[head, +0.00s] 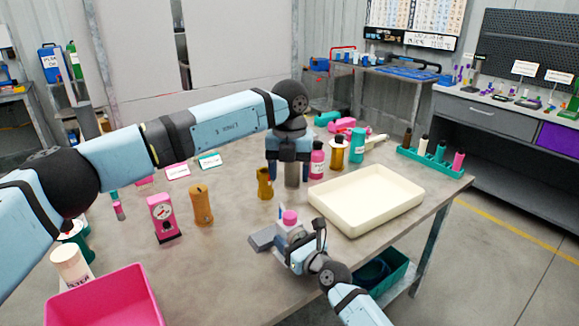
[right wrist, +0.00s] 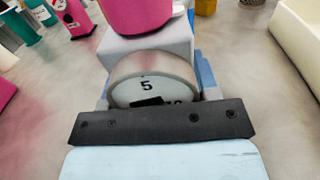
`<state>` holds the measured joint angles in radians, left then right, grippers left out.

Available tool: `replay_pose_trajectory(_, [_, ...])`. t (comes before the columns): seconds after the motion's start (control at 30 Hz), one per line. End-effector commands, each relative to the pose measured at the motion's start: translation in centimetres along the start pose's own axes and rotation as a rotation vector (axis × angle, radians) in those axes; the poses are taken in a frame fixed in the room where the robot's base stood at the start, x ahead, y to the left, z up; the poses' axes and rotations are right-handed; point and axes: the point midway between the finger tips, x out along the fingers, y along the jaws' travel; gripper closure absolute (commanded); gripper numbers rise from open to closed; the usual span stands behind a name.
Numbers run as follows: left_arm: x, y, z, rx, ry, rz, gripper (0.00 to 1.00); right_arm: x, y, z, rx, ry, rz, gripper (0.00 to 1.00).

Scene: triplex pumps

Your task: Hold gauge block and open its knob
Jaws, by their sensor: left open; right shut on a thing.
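The gauge block is a grey block with a round white dial and a pink knob (head: 290,217) on top; it is low in the middle of the head view, near the table's front. My right gripper (head: 287,240) is shut on the block. In the right wrist view the dial (right wrist: 145,90) shows a "5", and the knob (right wrist: 140,14) is cut off by the top edge. My left gripper (head: 289,172) is open, pointing down, above and behind the knob and apart from it. A grey-brown cylinder shows between or behind its fingers; I cannot tell which.
A cream tray (head: 366,222) lies right of the block. A yellow-brown part (head: 265,184) and a pink bottle (head: 317,160) stand near my left gripper. A pink gauge (head: 162,217) and an orange cylinder (head: 201,205) stand left. A pink bin (head: 105,297) is front left.

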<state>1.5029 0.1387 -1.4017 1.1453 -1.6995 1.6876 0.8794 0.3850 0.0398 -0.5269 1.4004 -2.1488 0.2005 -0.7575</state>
Motion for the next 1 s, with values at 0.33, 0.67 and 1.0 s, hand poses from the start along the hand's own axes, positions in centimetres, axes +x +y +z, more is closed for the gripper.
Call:
replay_pose_trajectory(0.33, [0.0,0.0,0.0,0.0,0.0,0.0,0.37,0.0,0.0,0.0,0.0,0.0,0.0,0.15])
replay_pose_trajectory(0.67, [0.0,0.0,0.0,0.0,0.0,0.0,0.37,-3.2,0.0,-0.2,0.001,0.002,-0.001,0.15])
replay_pose_trajectory(1.0, [0.0,0.0,0.0,0.0,0.0,0.0,0.37,-10.1,0.0,-0.1,0.0,0.002,0.0,0.15])
